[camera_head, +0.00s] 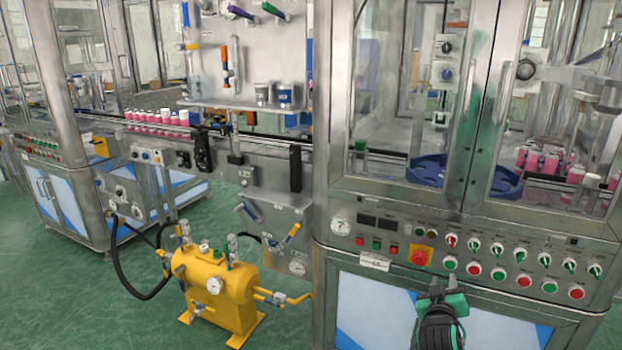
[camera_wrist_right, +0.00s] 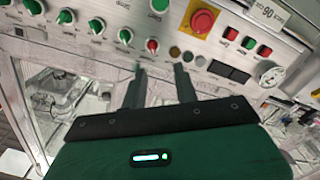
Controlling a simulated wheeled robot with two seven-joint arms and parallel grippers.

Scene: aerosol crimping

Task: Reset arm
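My right gripper (camera_head: 443,281) is in front of the control panel (camera_head: 395,237) of the glass-doored machine, at the panel's lower part. In the right wrist view, my right gripper (camera_wrist_right: 159,74) shows two dark fingers spread apart with nothing between them. The panel fills the top of that view, with its red emergency stop button (camera_wrist_right: 203,20) above and right of the fingertips. Whether a finger touches the panel cannot be told. My left gripper is not in view.
The panel carries rows of green and red knobs and buttons (camera_head: 474,268). A yellow tank (camera_head: 229,290) with hoses stands on the green floor (camera_head: 60,290) at left. A conveyor with pink cans (camera_head: 160,117) runs behind. Open floor lies at lower left.

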